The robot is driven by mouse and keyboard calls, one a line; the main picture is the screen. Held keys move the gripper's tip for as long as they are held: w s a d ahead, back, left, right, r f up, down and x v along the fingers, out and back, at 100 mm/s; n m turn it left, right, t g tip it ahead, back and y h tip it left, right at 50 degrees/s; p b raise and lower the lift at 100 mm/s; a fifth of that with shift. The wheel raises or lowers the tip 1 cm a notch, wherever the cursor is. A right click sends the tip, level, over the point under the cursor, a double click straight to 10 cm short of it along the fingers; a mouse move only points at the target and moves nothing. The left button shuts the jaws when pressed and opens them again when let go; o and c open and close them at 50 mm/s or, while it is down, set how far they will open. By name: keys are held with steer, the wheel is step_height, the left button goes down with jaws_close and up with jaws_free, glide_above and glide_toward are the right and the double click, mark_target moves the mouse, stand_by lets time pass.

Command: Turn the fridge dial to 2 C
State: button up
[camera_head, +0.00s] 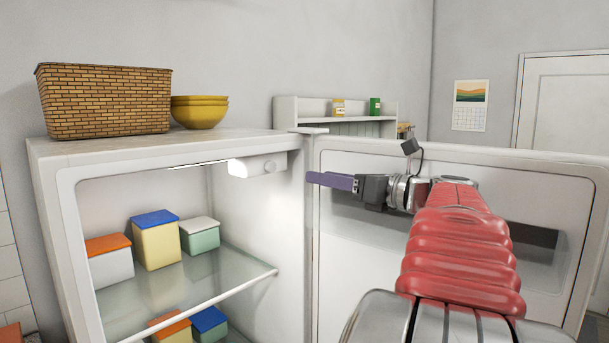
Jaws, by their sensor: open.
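The white fridge (150,148) stands with its door (340,235) swung open to the right. The small white dial (270,165) sits on a white housing (243,168) under the fridge's ceiling, at the upper right of the inside. Its markings are too small to read. My gripper (312,178) reaches in from the right on my red-sleeved arm, its purple fingers pointing left toward the dial. In the picture the fingertips are a little right of and below the dial, apart from it. I see the fingers edge-on, with nothing visible between them.
A glass shelf (235,275) holds lidded boxes (155,240), with more boxes (190,327) below. A wicker basket (103,100) and yellow bowls (199,112) stand on top of the fridge. The open door stands behind my arm. The space just below the dial looks clear.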

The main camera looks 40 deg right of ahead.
mark_target(273, 168)
steer(key=n, duration=0.8)
steer(key=shift+r+n, duration=0.2)
steer(key=shift+n, duration=0.2)
steer(key=shift+w, duration=0.15)
steer(key=w, duration=0.4)
steer(key=w+a, duration=0.1)
steer(key=w, duration=0.8)
steer(key=shift+w+a, duration=0.25)
steer(key=shift+a, duration=0.05)
steer(key=shift+c, duration=0.5)
jaws_close()
